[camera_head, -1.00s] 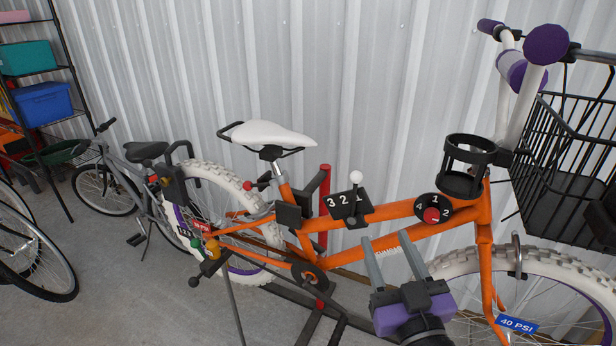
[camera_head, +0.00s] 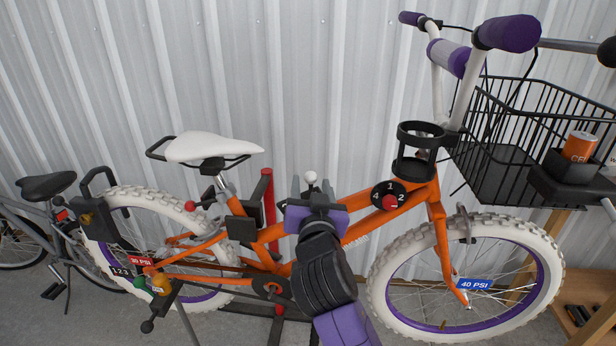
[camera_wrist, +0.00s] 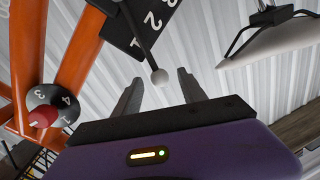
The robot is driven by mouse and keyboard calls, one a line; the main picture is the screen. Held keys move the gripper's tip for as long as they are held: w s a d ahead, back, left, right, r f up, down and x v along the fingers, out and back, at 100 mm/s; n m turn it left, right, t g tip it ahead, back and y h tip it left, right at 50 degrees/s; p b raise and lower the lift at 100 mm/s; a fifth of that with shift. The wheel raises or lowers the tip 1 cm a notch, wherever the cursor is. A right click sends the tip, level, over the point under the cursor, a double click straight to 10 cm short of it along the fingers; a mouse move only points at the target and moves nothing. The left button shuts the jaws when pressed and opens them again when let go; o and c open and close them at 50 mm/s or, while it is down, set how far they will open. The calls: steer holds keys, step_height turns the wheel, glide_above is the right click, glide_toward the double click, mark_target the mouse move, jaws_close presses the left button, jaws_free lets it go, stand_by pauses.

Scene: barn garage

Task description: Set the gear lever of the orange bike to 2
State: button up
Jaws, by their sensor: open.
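The orange bike (camera_head: 350,206) stands side-on along the metal wall. Its gear lever has a white ball knob (camera_head: 310,177) on a thin rod, and the knob shows in the wrist view (camera_wrist: 160,77). My gripper hides most of this plate in the head view. I cannot tell exactly which number the lever stands at. My gripper (camera_head: 311,187) is open at the lever, and in the wrist view the knob appears between its two fingertips, with gaps to both.
A round dial with a red knob (camera_head: 390,202) sits on the frame right of my gripper; it is at the left in the wrist view (camera_wrist: 44,116). The white saddle (camera_head: 212,147) is to the left. A black basket (camera_head: 505,165) and cup holder (camera_head: 416,165) are at the right.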

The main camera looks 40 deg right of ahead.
mark_target(311, 183)
steer(key=shift+x, duration=1.85)
jaws_close()
